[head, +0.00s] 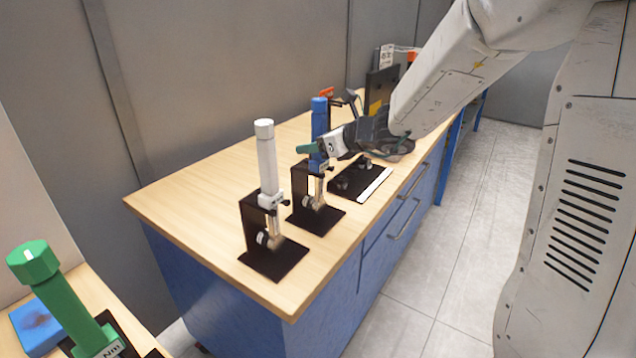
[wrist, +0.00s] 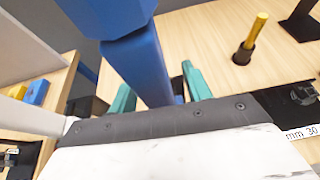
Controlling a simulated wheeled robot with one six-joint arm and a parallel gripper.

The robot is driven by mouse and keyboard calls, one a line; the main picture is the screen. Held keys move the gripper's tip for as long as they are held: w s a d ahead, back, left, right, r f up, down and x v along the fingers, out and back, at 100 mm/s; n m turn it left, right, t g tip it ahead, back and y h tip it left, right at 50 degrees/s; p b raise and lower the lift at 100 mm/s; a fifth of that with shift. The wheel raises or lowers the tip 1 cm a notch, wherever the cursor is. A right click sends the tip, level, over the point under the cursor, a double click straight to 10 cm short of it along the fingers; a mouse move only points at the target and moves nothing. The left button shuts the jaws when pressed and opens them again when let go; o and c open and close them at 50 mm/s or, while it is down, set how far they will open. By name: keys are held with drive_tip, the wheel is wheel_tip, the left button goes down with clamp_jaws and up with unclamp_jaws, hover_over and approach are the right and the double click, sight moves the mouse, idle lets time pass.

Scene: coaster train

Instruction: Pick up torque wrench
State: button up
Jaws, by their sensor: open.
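A blue torque wrench (head: 320,122) stands upright in a black stand (head: 316,215) on the wooden worktop. A white torque wrench (head: 267,160) stands nearer in a similar stand, and a large green one (head: 62,305) is at the lower left. In the wrist view the blue wrench (wrist: 140,65) rises between the teal fingers of my gripper (wrist: 160,88). The fingers are open, one on each side. Their lower parts are hidden behind the gripper body, so contact cannot be told.
The wooden worktop (head: 190,200) has clear room at its left and front. Another black base (head: 345,182) with a white strip lies behind the blue wrench's stand. A yellow-handled tool (wrist: 255,32) stands beyond in the wrist view. A blue block (head: 36,327) lies at the lower left.

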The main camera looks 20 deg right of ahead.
drive_tip(key=shift+w+a, duration=0.15)
clamp_jaws()
idle(1.4)
